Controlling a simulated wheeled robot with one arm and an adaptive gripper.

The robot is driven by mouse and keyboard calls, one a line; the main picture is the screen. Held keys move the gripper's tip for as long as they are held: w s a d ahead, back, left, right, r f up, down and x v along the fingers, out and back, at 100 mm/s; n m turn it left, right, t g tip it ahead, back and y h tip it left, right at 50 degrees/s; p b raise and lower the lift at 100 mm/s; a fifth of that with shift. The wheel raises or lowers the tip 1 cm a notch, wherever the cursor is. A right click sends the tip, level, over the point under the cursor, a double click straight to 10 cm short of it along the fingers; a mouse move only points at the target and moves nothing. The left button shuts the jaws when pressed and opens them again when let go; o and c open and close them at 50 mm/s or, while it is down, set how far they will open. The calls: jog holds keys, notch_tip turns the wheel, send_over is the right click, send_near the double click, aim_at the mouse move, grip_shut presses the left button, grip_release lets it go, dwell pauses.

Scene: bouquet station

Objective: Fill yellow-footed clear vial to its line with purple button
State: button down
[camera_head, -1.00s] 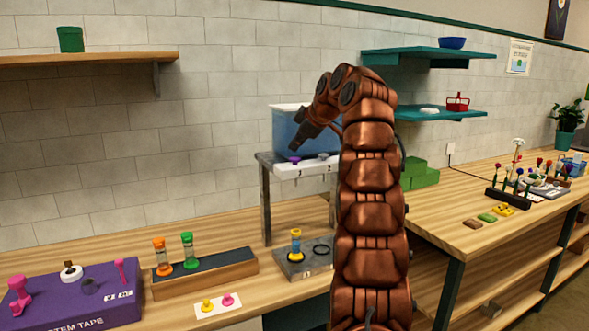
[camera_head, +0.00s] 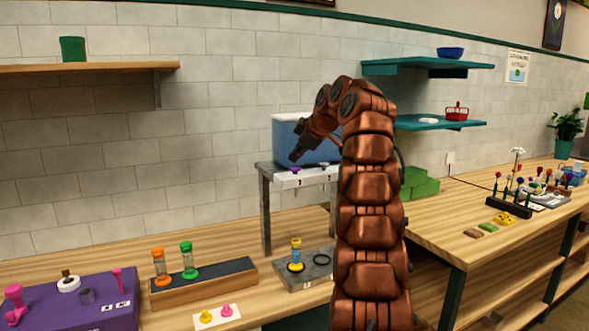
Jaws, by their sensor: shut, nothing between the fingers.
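The vial with a yellow foot (camera_head: 296,255) stands upright on a grey plate (camera_head: 312,278), under the front of a raised dispenser stand. It has a yellow top; its fill level and line are too small to read. The purple button (camera_head: 294,169) is on the white front ledge of the stand (camera_head: 284,182), below a blue tank (camera_head: 288,131). My gripper (camera_head: 295,158) is shut and empty, pointing down just above the purple button. I cannot tell whether the fingertips touch it.
An orange vial (camera_head: 160,266) and a green vial (camera_head: 188,260) stand in a wooden rack (camera_head: 205,288) at left. A purple box (camera_head: 75,308) lies further left. A pale button (camera_head: 323,165) sits right of the purple one. My arm hides the stand's right side.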

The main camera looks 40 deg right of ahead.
jog(key=shift+f, duration=0.1)
dwell(0.5)
jog(key=shift+f+b, duration=0.35)
jog(key=shift+b, duration=0.25)
jog(key=shift+f+b, duration=0.6)
dwell(0.8)
jog(key=shift+r, duration=0.15)
jog(key=shift+r+p, duration=0.9)
jog(key=shift+p, duration=0.1)
